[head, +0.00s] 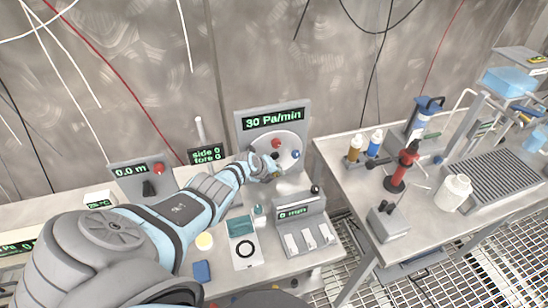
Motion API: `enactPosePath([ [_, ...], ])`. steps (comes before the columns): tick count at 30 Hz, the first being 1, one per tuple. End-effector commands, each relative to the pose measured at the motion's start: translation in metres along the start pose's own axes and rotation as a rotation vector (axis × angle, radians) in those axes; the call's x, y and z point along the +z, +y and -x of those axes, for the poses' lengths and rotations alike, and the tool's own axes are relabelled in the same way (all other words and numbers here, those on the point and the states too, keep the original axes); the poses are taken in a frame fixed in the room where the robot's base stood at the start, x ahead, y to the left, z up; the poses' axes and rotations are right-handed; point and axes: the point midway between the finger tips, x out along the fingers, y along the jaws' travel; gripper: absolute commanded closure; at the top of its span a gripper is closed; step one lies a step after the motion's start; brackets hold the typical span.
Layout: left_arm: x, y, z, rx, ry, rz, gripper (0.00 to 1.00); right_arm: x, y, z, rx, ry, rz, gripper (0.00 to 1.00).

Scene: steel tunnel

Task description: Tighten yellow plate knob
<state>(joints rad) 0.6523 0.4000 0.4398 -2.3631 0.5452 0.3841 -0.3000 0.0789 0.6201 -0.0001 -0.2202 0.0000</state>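A round light plate (290,142) is on the grey upright panel (248,123), whose display reads "30 Pa/min". A red knob (276,143), a dark knob (276,155) and a blue knob (295,154) show on the plate. I cannot make out the yellow knob clearly; the lower left of the plate is behind my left gripper. My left gripper (265,167) is at that lower left part, very close to the plate or touching it. Its fingers are too small and covered to tell whether they are open or shut. My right gripper is not in view.
A box reading "0 mgn" (293,213) with white switches stands right of my arm. A box reading "0.0 m" (131,170) is at left. A right-hand table (345,165) holds bottles, a red-and-black tool (402,166) and a white jar (454,192). A gap separates the tables.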

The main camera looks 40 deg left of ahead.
Motion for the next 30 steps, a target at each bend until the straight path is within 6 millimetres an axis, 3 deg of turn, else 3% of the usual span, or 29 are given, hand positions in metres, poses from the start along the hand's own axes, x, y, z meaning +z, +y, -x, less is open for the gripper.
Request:
enactPosePath([
  [1, 0.001, -0.001, 0.000, -0.002, -0.003, -0.002, 1.00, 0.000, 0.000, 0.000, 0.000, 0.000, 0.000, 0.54],
  [2, 0.001, -0.001, 0.000, -0.002, -0.003, -0.002, 0.72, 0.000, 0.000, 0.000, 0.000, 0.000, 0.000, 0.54],
  [6, 0.001, -0.001, 0.000, -0.001, -0.003, -0.001, 0.54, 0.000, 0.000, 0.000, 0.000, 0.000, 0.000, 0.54],
  [20, 0.003, 0.000, 0.007, -0.006, -0.002, -0.004, 0.54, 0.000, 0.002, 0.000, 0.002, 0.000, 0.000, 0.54],
  [30, 0.001, 0.002, 0.057, 0.001, -0.003, -0.004, 0.54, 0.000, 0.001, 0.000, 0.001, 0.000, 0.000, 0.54],
])
